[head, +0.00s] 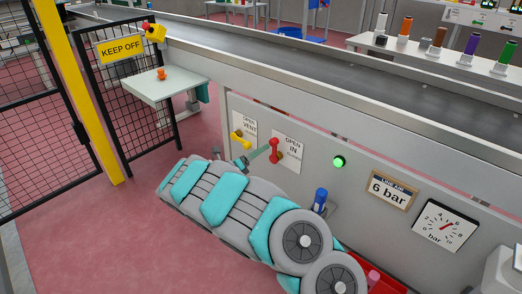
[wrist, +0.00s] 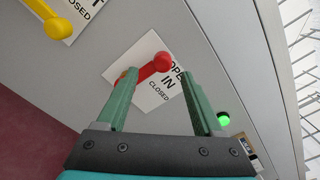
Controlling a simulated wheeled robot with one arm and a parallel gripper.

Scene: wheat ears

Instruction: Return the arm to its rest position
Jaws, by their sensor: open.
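My gripper (wrist: 160,76) is open, with its two green fingers pointing at the panel. A red lever (wrist: 150,69) shows between and beyond the fingertips, its lower end partly hidden by the left finger. I cannot tell whether a finger touches it. In the head view my gripper (head: 258,157) is just left of the red lever (head: 275,150), which stands upright by the "OPEN IN" sign (head: 292,148). My arm stretches low along the panel front, from lower right to upper left.
A yellow lever (head: 241,140) is left of the red one. A blue-capped item (head: 320,200) stands in a holder close to my arm. The conveyor (head: 330,65) runs above the panel. A small white table (head: 165,86) and mesh fence (head: 130,100) are at left. The red floor (head: 110,240) at lower left is clear.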

